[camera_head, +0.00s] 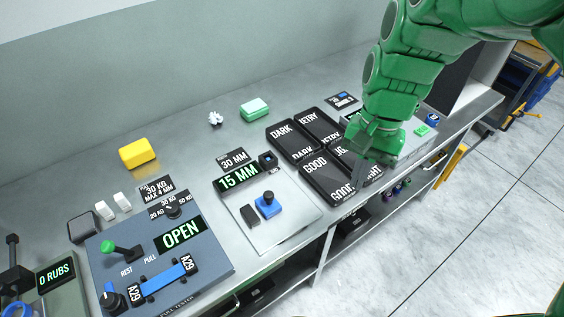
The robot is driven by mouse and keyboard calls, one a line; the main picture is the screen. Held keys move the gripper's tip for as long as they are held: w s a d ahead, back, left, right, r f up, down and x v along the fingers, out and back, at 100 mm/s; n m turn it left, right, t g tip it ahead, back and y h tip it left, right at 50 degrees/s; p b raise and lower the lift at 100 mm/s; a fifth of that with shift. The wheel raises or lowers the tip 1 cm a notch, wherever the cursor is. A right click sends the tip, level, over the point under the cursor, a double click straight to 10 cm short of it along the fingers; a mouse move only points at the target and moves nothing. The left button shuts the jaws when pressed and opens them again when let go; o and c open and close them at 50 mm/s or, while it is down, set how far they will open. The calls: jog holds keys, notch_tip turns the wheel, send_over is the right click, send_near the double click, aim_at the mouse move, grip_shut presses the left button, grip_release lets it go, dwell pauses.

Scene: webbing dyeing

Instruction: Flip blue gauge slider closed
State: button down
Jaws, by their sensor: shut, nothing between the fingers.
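The blue gauge slider (268,206) is a small blue block with a round knob on top. It sits on a pale grey gauge plate (285,228) in the middle of the bench. A dark block (250,214) stands just left of it; I cannot tell whether they touch. The gauge display (237,177) behind reads 15 MM, and a label (234,161) above it reads 30 MM. My gripper (358,182) is shut and empty, right of the slider and apart from it, over the black labelled trays. My green arm hides part of those trays.
Black trays (283,134) marked DARK, RETRY and GOOD stand right of the gauge. A yellow block (138,153) and green block (255,109) lie behind. Bench around the gauge's front is narrow.

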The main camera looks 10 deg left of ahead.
aim_at(268, 192)
jog(key=w+a+f+m+g+y, duration=0.1)
jog(key=w+a+f+m, duration=0.35)
jog(key=w+a, duration=0.9)
jog(key=shift+n, duration=0.75)
jog(key=x, duration=1)
jog(key=shift+w+d+f, duration=0.15)
jog(key=shift+w, duration=0.15)
jog(key=shift+s+a+f, duration=0.1)
jog(key=shift+s+a, duration=0.25)
jog(key=shift+s, duration=0.25)
jog(key=shift+s+a+f, duration=0.1)
jog(key=shift+s+a, duration=0.3)
jog(key=shift+s, duration=0.15)
jog(key=shift+s+a, duration=0.3)
jog(key=shift+s, duration=0.3)
jog(key=shift+s+a, duration=0.85)
jog(key=shift+f, duration=0.1)
